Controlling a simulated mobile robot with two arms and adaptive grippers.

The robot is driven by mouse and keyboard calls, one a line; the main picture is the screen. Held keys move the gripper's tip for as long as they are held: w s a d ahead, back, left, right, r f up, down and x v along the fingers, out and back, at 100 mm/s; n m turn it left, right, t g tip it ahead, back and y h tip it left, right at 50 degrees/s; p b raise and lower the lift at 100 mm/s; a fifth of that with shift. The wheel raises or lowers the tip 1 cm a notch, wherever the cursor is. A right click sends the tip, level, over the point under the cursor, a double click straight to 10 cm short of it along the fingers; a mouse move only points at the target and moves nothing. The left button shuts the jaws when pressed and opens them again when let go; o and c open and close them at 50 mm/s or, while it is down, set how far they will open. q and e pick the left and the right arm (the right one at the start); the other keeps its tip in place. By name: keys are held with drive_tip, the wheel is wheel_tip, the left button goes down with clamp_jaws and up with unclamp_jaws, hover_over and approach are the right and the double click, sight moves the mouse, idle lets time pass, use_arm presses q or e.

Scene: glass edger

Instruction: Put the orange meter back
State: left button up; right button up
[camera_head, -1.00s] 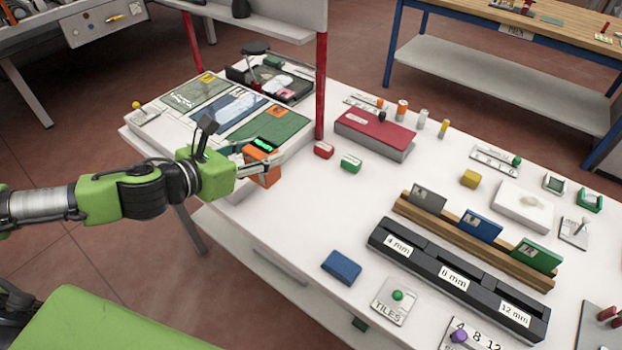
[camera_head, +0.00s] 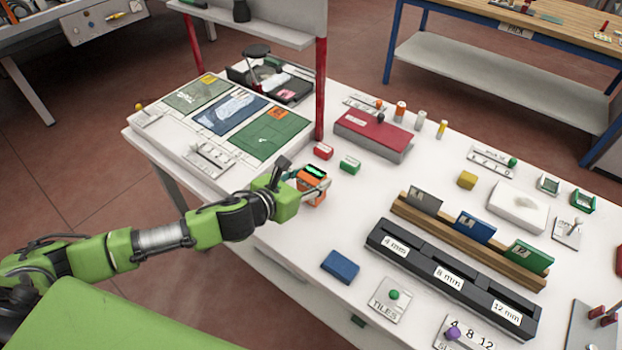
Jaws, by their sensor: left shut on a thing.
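The orange meter (camera_head: 313,190), a small box with a lit green display on top, is in the jaws of my left gripper (camera_head: 312,184). The gripper is shut on it from the left and partly hides it. The meter is upright above or on the white table, right of the mat board; whether it touches the table I cannot tell. The green mat panel with an orange label (camera_head: 277,113) lies bare at the board's right side. My right gripper is not in view.
A red block (camera_head: 323,151) and a green block (camera_head: 350,165) stand just behind the meter. A red-topped box (camera_head: 374,131) is farther back. A blue block (camera_head: 340,266) lies in front, a black slotted rack (camera_head: 450,277) to the right. A red post (camera_head: 321,86) rises behind the board.

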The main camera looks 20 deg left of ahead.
use_arm(q)
drive_tip(key=shift+f, duration=0.5)
drive_tip(key=o, duration=1.4)
drive_tip(key=shift+f, duration=0.15)
drive_tip(key=shift+s+a, duration=0.1)
drive_tip(key=shift+s, duration=0.1)
drive_tip(key=shift+b+v, duration=1.15)
drive_tip(key=shift+v, duration=4.75)
